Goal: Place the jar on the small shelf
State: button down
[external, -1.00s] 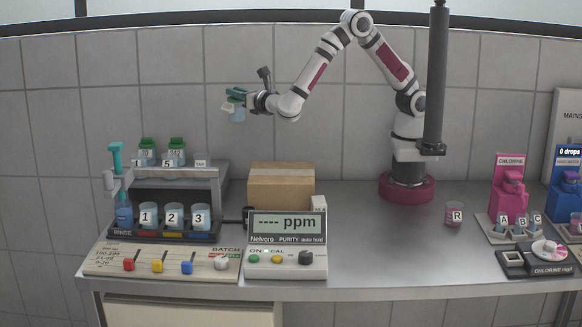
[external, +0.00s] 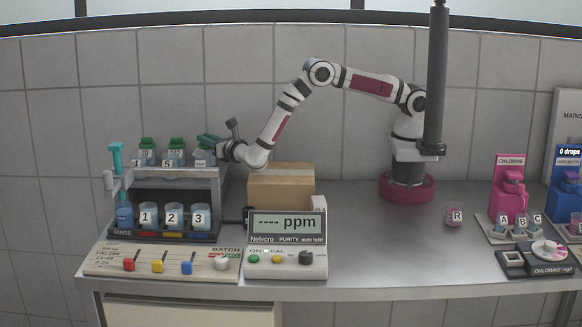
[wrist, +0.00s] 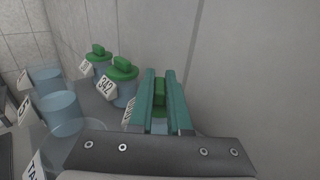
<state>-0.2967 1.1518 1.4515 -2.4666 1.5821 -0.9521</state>
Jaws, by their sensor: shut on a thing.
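My gripper (external: 207,141) is shut on a jar at the right end of the small shelf (external: 219,172), the upper level of the rack. In the wrist view the jar's green lid (wrist: 160,93) sits between the two teal fingers, and part of its body and label shows below. In the external view the held jar is mostly hidden by the gripper and the TAP beaker (external: 203,160). It is upright or nearly so. I cannot tell whether its base touches the shelf.
Two green-lidded jars, one labelled 342 (wrist: 123,84) and another (wrist: 97,60), stand left of my gripper on the shelf. Clear beakers stand in front. A cardboard box (external: 281,186) stands right of the rack, behind the ppm meter (external: 286,240). The wall is close behind.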

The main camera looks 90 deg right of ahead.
jog(key=shift+f, duration=0.1)
jog(key=c, duration=0.9)
grip_release()
jog(key=shift+o, duration=0.2)
jog(key=shift+a, duration=0.1)
jog(key=v, duration=1.2)
jog(key=shift+r, duration=0.2)
